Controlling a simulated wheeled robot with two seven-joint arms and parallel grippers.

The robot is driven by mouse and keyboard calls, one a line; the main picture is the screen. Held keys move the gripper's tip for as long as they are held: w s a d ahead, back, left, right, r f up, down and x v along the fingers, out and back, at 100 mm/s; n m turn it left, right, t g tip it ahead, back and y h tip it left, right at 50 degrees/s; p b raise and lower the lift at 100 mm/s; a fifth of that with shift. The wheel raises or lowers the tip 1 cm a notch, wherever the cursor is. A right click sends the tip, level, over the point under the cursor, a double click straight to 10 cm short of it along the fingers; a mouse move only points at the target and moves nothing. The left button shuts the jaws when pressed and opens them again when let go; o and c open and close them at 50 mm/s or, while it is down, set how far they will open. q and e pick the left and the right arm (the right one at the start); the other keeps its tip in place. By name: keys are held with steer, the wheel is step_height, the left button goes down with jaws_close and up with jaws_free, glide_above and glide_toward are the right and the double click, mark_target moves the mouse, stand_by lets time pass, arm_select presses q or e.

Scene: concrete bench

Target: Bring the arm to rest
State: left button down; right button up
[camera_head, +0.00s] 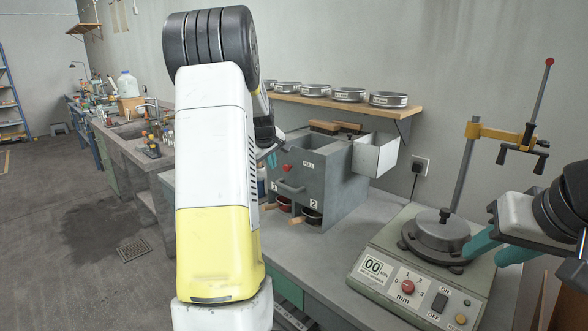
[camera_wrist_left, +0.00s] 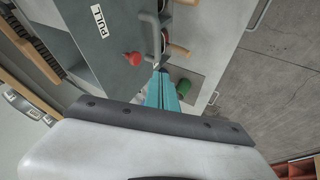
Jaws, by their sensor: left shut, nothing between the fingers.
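My left arm (camera_head: 213,150) rises through the middle of the head view, bends at a black joint and reaches down behind itself. My left gripper's teal fingers (camera_wrist_left: 167,92) show in the left wrist view, close together and empty. They are beside the grey box (camera_head: 325,175) with the red knob and PULL label, which also shows in the wrist view (camera_wrist_left: 105,55). In the head view the left fingers are mostly hidden by the arm. My right gripper (camera_head: 482,260) is at the right edge, its two teal fingers spread apart, by the round lidded machine (camera_head: 435,235).
Wooden-handled pans (camera_head: 307,218) sit low in the grey box. A shelf (camera_head: 350,105) with several round sieves is on the wall behind. A post with a yellow clamp (camera_head: 500,133) stands at right. The floor (camera_head: 75,255) at left is open.

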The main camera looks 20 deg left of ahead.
arm_select(q)
steer(key=s+d+r+m+h, duration=0.1)
steer(key=s+d+r+m, duration=0.3)
steer(key=s+d, duration=0.45)
steer(key=s+d+r+m+h, duration=0.2)
steer(key=s+d+r, duration=0.45)
steer(key=s, duration=0.25)
steer(key=s+d+f+m, duration=0.1)
steer(key=s+d+m, duration=0.1)
steer(key=s, duration=0.4)
steer(key=s+d+f+m, duration=0.1)
steer(key=s+d+m, duration=0.1)
steer(key=s+d, duration=0.2)
steer(key=s+d+f+m+g+h, duration=0.1)
steer(key=s+d, duration=0.3)
steer(key=s, duration=0.4)
steer(key=shift+s+f+m, duration=0.25)
steer(key=shift+s+m, duration=0.1)
steer(key=shift+m, duration=0.35)
